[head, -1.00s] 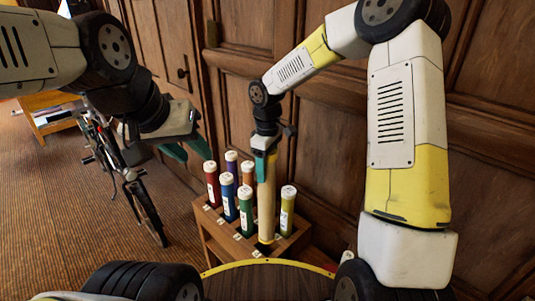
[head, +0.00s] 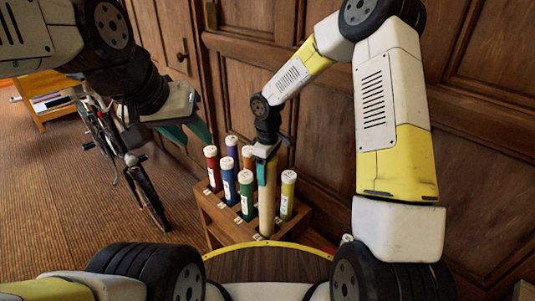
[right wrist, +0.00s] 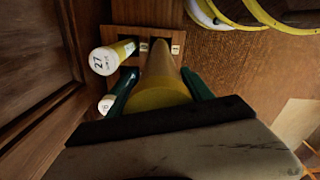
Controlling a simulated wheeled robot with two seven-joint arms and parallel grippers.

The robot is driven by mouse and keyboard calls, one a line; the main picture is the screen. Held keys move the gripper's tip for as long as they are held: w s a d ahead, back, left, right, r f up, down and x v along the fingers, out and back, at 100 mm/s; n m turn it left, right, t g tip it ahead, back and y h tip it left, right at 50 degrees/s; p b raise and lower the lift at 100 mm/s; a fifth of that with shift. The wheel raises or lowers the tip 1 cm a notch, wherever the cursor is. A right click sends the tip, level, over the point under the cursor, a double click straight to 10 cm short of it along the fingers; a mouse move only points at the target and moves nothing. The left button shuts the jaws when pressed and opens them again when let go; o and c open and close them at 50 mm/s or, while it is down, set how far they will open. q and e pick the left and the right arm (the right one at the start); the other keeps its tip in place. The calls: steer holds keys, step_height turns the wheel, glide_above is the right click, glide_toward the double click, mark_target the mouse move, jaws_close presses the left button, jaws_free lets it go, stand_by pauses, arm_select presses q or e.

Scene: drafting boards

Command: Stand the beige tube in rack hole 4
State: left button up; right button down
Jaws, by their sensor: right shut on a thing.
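The beige tube (head: 267,205) stands about upright in my right gripper (head: 266,158), whose teal fingers are shut on its upper part. In the right wrist view the tube (right wrist: 160,72) runs away between the fingers (right wrist: 160,92) towards the rack. The wooden rack (head: 221,232) stands on the floor by the panelled wall. The tube's lower end meets the rack's front part; I cannot tell how deep it sits or read the hole number there. My left gripper (head: 190,133) is open and empty, up and left of the rack.
Red (head: 212,170), blue (head: 229,183), green (head: 247,197), yellow (head: 288,194), orange (head: 248,158) and purple (head: 232,150) tubes with white caps stand in the rack, close around the beige one. A bicycle (head: 140,190) stands at the left. The panelled wall is close behind the rack.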

mark_target(268, 184)
steer(key=shift+f, duration=2.95)
steer(key=shift+c, duration=1.8)
jaws_free()
steer(key=shift+r, duration=0.1)
step_height(268, 184, up, 8)
steer(key=shift+f, duration=0.2)
